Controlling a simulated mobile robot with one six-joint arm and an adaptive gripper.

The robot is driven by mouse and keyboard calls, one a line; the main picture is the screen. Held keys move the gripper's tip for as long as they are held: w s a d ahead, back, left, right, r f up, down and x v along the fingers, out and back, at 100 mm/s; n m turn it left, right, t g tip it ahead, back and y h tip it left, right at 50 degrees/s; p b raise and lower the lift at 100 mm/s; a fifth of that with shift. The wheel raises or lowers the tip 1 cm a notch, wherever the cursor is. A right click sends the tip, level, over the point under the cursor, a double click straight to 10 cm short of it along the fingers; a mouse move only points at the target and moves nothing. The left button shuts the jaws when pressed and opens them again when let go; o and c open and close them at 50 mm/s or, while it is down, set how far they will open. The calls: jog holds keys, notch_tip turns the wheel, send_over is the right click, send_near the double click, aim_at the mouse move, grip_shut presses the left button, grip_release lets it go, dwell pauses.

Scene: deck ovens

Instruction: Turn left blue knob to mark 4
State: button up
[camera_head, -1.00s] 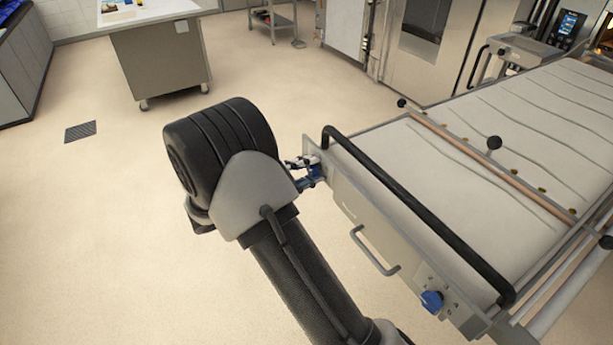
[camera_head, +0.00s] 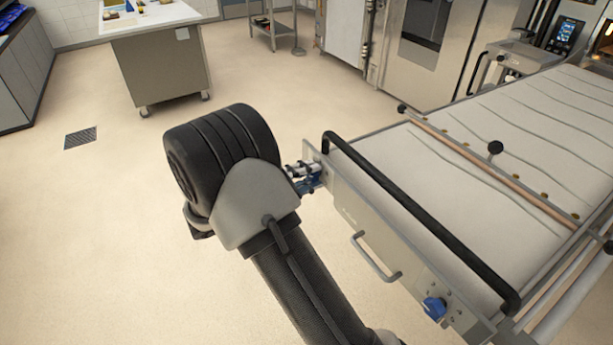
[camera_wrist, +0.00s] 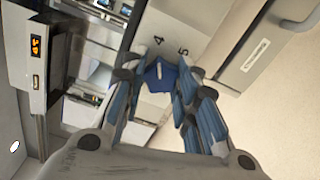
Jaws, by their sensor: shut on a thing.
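The left blue knob (camera_wrist: 161,76) sits on the end panel, between my fingers in the wrist view. A short white line shows on the knob. The printed 4 (camera_wrist: 158,40) is just beyond the knob, and the 5 (camera_wrist: 183,51) is to its right. My gripper (camera_wrist: 168,68) is closed around the knob with blue-padded fingers on both sides. In the head view my gripper (camera_head: 304,176) is at the panel's far left end; the knob is hard to tell from the blue pads there. A second blue knob (camera_head: 434,307) is at the panel's near right end.
A black bar (camera_head: 420,222) runs along the loader's edge above the panel, close to my gripper. A metal handle (camera_head: 374,259) sticks out between the two knobs. The floor (camera_head: 120,230) to the left is clear.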

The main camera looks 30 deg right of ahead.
jog(key=o, duration=1.1)
jog(key=a, duration=1.2)
jog(key=shift+s, duration=0.2)
